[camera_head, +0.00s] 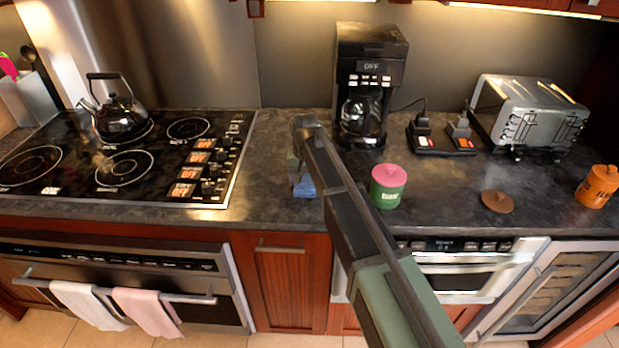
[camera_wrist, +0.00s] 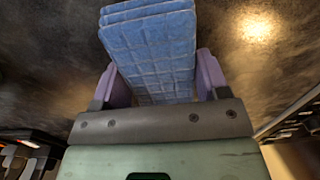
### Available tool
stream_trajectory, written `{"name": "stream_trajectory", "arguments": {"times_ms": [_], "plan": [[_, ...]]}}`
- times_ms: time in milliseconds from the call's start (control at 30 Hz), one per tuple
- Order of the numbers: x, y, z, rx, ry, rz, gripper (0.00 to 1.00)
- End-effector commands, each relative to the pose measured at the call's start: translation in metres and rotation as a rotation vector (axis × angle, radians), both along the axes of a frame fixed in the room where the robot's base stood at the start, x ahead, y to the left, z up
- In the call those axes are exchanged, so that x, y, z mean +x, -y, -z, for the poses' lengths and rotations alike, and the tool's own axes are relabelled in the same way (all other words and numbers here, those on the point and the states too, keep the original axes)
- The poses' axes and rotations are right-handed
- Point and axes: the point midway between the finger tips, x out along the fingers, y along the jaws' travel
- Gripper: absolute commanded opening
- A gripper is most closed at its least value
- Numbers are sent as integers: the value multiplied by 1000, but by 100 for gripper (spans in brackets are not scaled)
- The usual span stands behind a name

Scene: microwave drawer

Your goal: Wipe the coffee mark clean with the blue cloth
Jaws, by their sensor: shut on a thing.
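My gripper (camera_wrist: 155,88) is shut on the blue cloth (camera_wrist: 150,45), which is folded in layers and sits between the two purple fingers in the wrist view. In the head view the cloth (camera_head: 304,187) shows as a small blue patch under my gripper (camera_head: 296,178), low at the dark countertop (camera_head: 265,170) between the stove and the coffee maker. I cannot tell whether the cloth touches the counter. No coffee mark can be made out in either view; my arm and the cloth hide part of the counter.
The stove (camera_head: 125,160) with a kettle (camera_head: 117,115) is at left. The coffee maker (camera_head: 368,85), a green canister with a pink lid (camera_head: 388,187), a brown lid (camera_head: 497,201), an orange canister (camera_head: 597,187) and a toaster (camera_head: 530,112) stand at right. Counter left of my gripper is clear.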

Motion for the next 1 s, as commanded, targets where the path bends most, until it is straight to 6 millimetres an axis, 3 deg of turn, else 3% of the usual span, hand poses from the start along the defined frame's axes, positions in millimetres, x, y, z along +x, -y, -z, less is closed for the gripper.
{"name": "stream_trajectory", "arguments": {"times_ms": [1000], "plan": [[-2,42,1,0,0,1,38]]}}
